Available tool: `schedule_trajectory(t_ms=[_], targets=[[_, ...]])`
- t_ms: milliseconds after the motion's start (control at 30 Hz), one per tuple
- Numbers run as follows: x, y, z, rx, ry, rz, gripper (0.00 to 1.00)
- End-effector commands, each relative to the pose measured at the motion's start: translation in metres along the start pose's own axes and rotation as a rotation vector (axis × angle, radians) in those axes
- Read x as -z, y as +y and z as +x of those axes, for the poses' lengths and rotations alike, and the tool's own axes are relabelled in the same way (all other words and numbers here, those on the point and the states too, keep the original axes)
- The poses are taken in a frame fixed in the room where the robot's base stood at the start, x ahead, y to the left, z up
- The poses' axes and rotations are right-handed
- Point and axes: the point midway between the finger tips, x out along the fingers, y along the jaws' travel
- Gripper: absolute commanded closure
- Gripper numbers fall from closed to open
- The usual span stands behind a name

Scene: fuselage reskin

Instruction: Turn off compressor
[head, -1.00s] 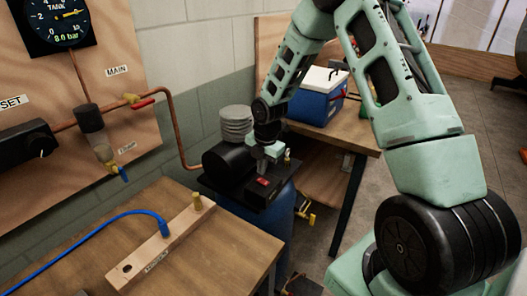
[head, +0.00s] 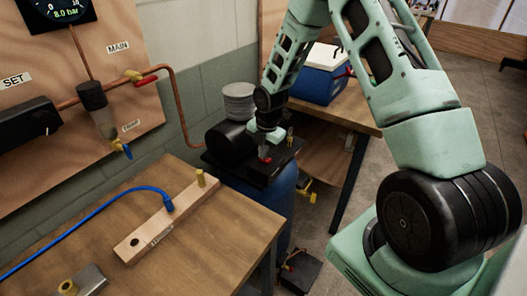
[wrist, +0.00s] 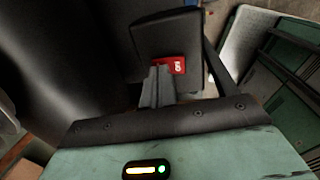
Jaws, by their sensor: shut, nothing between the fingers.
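The compressor has a blue tank (head: 275,195) and a black motor housing (head: 228,138) on top, beside the wooden bench. Its red switch (head: 265,155) sits on a black box on the top plate. The wrist view shows the red switch (wrist: 177,65) with small white lettering, too small to read surely. My gripper (head: 262,150) is over the switch, pointing down. In the wrist view my gripper (wrist: 157,72) has its fingers together, empty, with the tips at the switch's left part. I cannot tell whether they touch it. The fingers hide part of the switch.
A blue hose (head: 90,220) and a wooden block (head: 150,240) lie on the near bench. A blue cooler (head: 318,80) stands on the bench behind.

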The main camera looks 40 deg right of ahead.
Motion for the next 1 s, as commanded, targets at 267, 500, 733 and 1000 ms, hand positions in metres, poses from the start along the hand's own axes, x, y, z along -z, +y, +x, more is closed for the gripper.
schedule_trajectory(t_ms=[267,500,733,1000], targets=[[0.001,-0.013,0.001,0.010,0.005,0.000,1.00],[0.001,-0.019,-0.001,0.009,0.005,0.001,1.00],[0.001,-0.018,-0.002,0.007,0.003,0.001,1.00],[0.012,-0.005,-0.029,0.005,0.002,-0.004,1.00]])
